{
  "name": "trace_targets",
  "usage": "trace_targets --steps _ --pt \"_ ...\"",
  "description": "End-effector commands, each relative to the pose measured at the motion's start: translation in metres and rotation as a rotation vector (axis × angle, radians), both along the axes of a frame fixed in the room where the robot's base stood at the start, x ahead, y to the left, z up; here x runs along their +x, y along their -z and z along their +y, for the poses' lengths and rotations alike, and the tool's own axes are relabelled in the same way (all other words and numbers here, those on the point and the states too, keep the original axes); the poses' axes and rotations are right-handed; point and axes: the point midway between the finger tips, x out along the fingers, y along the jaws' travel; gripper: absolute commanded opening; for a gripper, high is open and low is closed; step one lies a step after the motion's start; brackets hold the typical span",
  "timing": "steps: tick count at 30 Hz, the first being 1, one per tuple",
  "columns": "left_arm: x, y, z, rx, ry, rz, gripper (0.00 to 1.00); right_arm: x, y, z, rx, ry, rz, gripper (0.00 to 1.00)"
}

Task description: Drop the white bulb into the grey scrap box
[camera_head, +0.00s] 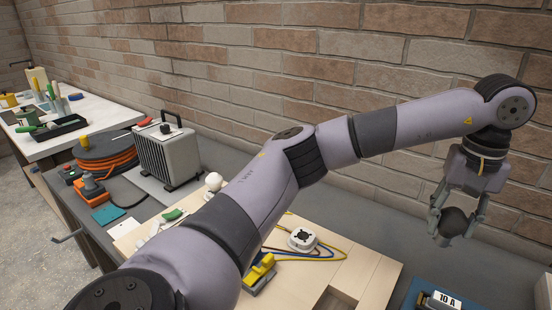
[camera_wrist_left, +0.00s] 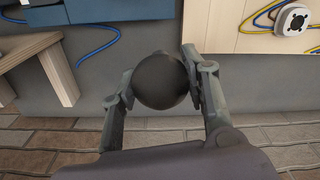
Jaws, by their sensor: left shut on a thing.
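My left gripper (camera_head: 458,210) hangs at the right, above the grey bench top. It is shut on a dark grey round thing (camera_head: 453,222), which also shows between the fingers in the left wrist view (camera_wrist_left: 162,82). The held thing looks dark, not white. A small white round thing that looks like a bulb (camera_head: 214,181) sits at the back of the wooden board, well left of my gripper and apart from it. I cannot make out a grey scrap box in either view. My right gripper is not in view.
The wooden board (camera_head: 375,277) carries a white round fitting (camera_head: 303,239) and yellow and blue cables. A grey heater (camera_head: 168,155) and an orange cable reel (camera_head: 105,150) stand at the left. A meter marked 10 A (camera_head: 440,300) lies at the bottom right. A brick wall is behind.

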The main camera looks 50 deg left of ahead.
Motion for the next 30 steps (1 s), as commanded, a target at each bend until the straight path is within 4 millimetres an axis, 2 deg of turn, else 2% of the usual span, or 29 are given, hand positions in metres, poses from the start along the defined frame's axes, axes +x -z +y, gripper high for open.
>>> trace_targets --steps 1,7,15,17,20,30 --pt "0.004 -0.003 -0.002 -0.004 -0.017 0.000 0.15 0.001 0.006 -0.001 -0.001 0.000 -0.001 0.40" --pt "0.010 -0.014 -0.006 -0.008 -0.054 0.009 0.15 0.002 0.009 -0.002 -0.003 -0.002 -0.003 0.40" --pt "0.010 -0.011 -0.006 -0.009 -0.056 0.012 0.15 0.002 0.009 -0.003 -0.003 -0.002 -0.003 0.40" --pt "0.010 -0.002 -0.007 -0.009 -0.055 0.014 0.15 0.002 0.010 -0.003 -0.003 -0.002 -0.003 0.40" --pt "0.009 0.021 -0.006 -0.010 -0.055 0.016 0.15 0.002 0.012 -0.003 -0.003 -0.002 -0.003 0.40" --pt "0.008 0.110 -0.006 -0.010 -0.057 0.016 0.15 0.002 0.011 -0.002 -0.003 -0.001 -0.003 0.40"
